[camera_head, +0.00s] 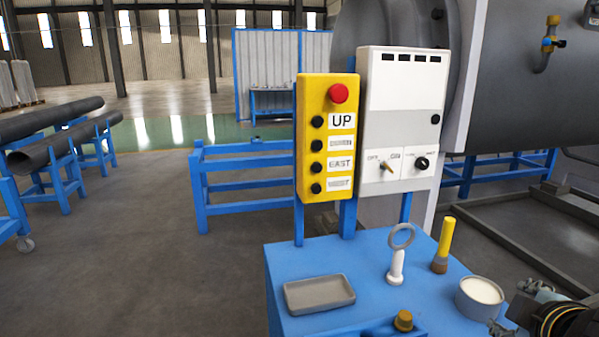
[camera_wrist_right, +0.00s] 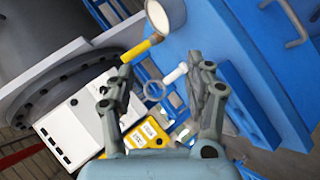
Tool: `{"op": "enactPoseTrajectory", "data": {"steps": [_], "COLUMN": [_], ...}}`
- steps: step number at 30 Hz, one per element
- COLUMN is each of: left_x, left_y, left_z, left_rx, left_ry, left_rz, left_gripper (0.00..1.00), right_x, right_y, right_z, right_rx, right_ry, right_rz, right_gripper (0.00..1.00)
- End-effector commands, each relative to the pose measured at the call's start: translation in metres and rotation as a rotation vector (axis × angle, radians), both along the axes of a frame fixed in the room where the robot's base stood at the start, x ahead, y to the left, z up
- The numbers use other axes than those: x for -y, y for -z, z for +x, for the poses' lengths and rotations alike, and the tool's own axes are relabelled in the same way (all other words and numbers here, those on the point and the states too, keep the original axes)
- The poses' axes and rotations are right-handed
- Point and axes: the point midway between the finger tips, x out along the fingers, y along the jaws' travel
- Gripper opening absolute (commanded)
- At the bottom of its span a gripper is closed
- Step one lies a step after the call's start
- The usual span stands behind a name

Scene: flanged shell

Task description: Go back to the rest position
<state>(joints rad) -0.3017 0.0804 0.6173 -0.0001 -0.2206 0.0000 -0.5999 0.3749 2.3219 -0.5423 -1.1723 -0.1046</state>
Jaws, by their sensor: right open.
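My right gripper (camera_wrist_right: 157,88) is open, with its two grey fingers apart in the right wrist view. Nothing is held between them; the ring-topped white piece shows in the gap, beyond the fingers. In the head view, part of my right arm (camera_head: 562,318) shows at the lower right corner, beside the blue cart top (camera_head: 375,262). My left gripper is not in the head view.
On the cart are a grey tray (camera_head: 319,294), a ring-topped white piece (camera_head: 397,266), a yellow torch-like object (camera_head: 445,240), a round container (camera_head: 480,292) and a brass knob (camera_head: 403,321). Behind stand a yellow button panel (camera_head: 326,150) and white control box (camera_head: 402,105).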

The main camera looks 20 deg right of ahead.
Motion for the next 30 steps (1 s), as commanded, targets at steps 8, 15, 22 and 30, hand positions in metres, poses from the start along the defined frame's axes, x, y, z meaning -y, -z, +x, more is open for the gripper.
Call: {"op": "enactPoseTrajectory", "data": {"steps": [8,15,22,30], "left_x": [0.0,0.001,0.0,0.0], "left_y": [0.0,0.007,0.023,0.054], "left_z": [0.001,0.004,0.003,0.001], "left_rx": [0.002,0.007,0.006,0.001], "left_ry": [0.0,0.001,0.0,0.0], "left_rz": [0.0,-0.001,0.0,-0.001], "left_gripper": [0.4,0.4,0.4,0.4], "right_x": [-0.093,-0.143,-0.135,-0.122], "right_y": [0.036,0.068,0.158,0.32], "right_z": [-0.05,-0.066,-0.057,-0.077], "right_rx": [-0.161,-0.276,-0.299,-0.347], "right_ry": [0.218,0.277,0.296,0.333], "right_rz": [0.544,0.768,0.762,0.757], "right_gripper": [0.54,0.54,0.54,0.54]}}
